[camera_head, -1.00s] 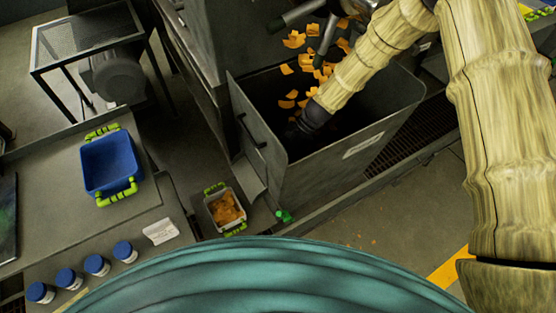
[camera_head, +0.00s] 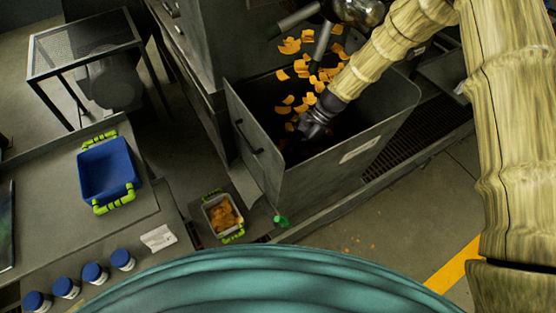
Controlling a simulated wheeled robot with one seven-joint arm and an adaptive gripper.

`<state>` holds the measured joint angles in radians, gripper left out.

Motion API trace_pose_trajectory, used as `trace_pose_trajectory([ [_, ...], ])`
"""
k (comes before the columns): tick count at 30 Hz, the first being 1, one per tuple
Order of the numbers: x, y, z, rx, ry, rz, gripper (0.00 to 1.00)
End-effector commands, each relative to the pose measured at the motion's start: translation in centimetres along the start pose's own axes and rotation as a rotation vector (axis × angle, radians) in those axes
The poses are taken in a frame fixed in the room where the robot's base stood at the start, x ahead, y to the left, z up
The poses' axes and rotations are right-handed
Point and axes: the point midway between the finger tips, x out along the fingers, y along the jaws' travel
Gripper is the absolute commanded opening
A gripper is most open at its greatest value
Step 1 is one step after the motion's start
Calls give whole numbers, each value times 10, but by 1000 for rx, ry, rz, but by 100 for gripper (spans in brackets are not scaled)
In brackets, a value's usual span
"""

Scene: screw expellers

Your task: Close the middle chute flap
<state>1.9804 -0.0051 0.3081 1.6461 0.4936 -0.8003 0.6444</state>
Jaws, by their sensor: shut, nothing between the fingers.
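My gripper (camera_head: 313,130) is dark and small in the head view. It is shut and empty, pointing down to the left, over the inside of a dark grey open-topped bin (camera_head: 340,170). Orange flakes (camera_head: 299,86) appear around and behind it. A grey panel with a black bar handle (camera_head: 249,137) forms the bin's left side, left of my gripper and apart from it. I cannot tell whether this panel is the middle chute flap; no other flap shows clearly. Pipe-like metal parts (camera_head: 323,40) are above the bin.
A blue tray with green handles (camera_head: 107,168) and several blue-lidded jars (camera_head: 94,273) stand on the left bench. A small grey tray (camera_head: 222,214) holds orange flakes near the bin's lower left. A mesh-topped table (camera_head: 82,44) stands upper left.

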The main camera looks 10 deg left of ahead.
Motion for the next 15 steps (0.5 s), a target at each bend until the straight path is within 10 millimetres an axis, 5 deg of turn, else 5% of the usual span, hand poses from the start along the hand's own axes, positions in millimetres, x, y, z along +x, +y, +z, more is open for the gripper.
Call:
trace_pose_trajectory([
  [15, -56, -2, -62, -1, 1, -2, 0],
])
